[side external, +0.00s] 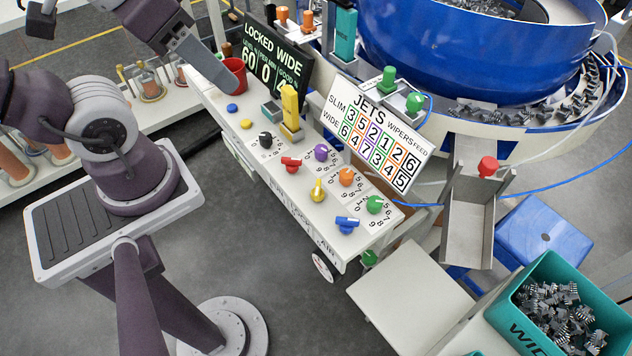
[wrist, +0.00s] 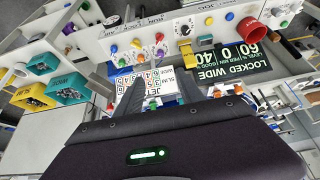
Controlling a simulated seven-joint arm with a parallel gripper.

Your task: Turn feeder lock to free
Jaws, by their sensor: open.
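The display board (side external: 272,62) reads "LOCKED WIDE"; it also shows upside down in the wrist view (wrist: 228,60). I cannot tell which control is the feeder lock. A black knob (side external: 265,140) sits on a marked dial on the white console, and a yellow upright block (side external: 290,104) stands behind it. In the wrist view the black knob (wrist: 186,30) and yellow block (wrist: 185,47) lie beyond the fingertips. My gripper (wrist: 160,78) is open and empty, raised above the console. In the side view it (side external: 205,62) hangs at the upper left, its fingertips hard to make out.
Red (side external: 291,164), purple (side external: 321,153), orange (side external: 346,177), yellow (side external: 317,191), green (side external: 375,204) and blue (side external: 347,224) knobs crowd the console. A red cup (side external: 233,77) and number chart (side external: 370,135) stand near. A blue bowl feeder (side external: 470,55) is behind, a teal parts bin (side external: 520,305) front right.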

